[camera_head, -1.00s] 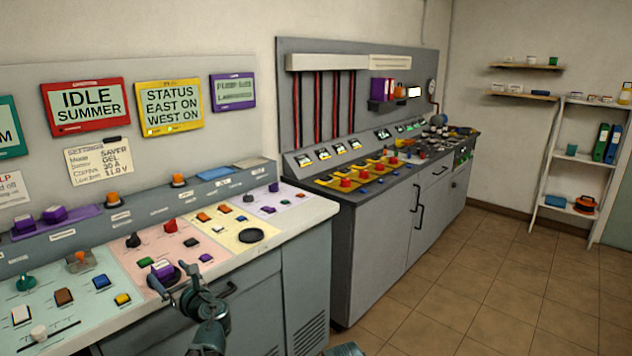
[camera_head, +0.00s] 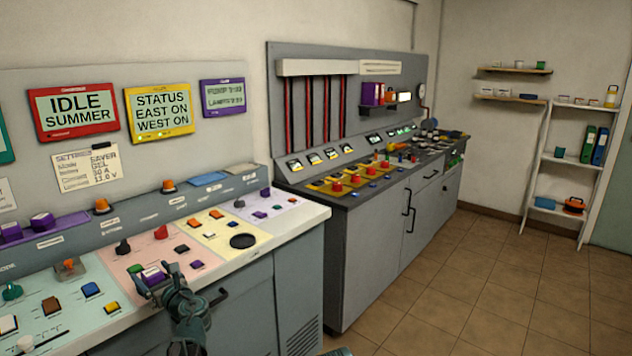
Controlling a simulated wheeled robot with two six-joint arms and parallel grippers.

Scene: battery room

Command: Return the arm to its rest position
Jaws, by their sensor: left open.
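My left arm comes up from the bottom left of the head view. Its gripper (camera_head: 156,281) is open at the front edge of the near console (camera_head: 318,218). The gripper holds nothing that I can see.
Dark, red and orange controls stand on the console near my left gripper, and a drawer handle (camera_head: 219,297) is just right of it. A second grey bench (camera_head: 375,240) stands beyond. The tiled floor (camera_head: 480,285) at right is clear. Shelves (camera_head: 560,212) stand at the back.

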